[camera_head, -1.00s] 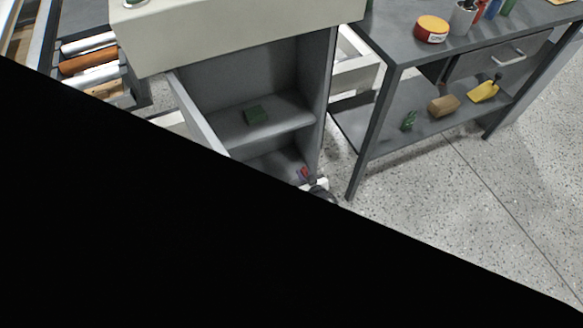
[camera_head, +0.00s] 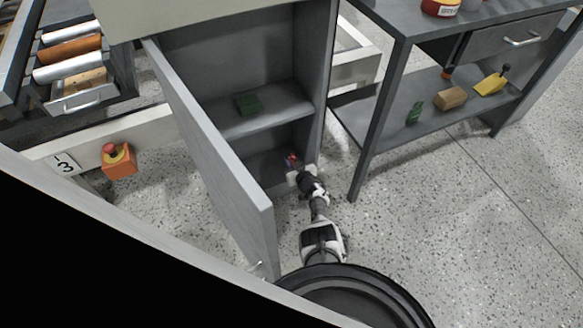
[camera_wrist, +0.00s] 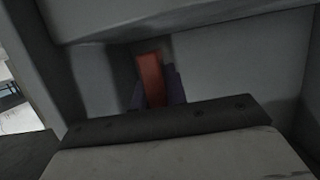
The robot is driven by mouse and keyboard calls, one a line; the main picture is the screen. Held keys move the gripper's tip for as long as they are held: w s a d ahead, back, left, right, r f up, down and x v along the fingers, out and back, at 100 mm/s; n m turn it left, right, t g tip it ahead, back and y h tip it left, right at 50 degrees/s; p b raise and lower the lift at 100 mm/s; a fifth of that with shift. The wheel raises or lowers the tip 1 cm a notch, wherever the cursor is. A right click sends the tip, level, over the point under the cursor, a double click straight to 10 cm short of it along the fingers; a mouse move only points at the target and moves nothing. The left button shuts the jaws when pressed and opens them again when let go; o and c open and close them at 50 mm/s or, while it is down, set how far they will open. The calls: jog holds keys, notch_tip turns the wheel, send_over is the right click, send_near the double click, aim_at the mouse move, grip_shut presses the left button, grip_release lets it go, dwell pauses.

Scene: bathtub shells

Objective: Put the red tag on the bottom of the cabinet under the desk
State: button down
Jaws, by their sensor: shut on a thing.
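The red tag (camera_wrist: 150,80) stands upright between the dark fingers of my gripper (camera_wrist: 155,92) in the wrist view. My gripper is shut on it. In the head view my gripper (camera_head: 293,164) reaches into the lower compartment of the grey cabinet (camera_head: 318,90), and the tag shows there as a small red spot. The cabinet's door (camera_head: 215,155) stands open to the left. A shelf (camera_head: 285,103) divides the cabinet above my gripper. I cannot tell whether the tag touches the cabinet's bottom, which is partly hidden by my gripper and the door.
A dark green block (camera_head: 248,104) sits on the cabinet shelf. To the right, a grey table (camera_head: 390,120) holds a green item, a brown block (camera_head: 451,97) and a yellow scoop (camera_head: 491,84) on its lower shelf. The speckled floor at right is clear.

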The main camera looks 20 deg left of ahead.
jog(key=shift+w+a+f+b, duration=0.15)
jog(key=shift+f+b, duration=0.3)
jog(key=shift+f, duration=0.4)
jog(key=shift+f, duration=0.15)
jog(key=c, duration=1.4)
grip_release()
jog(key=shift+r+p, duration=0.3)
jog(key=p+v, duration=1)
jog(key=v, duration=0.2)
jog(key=shift+f, duration=0.15)
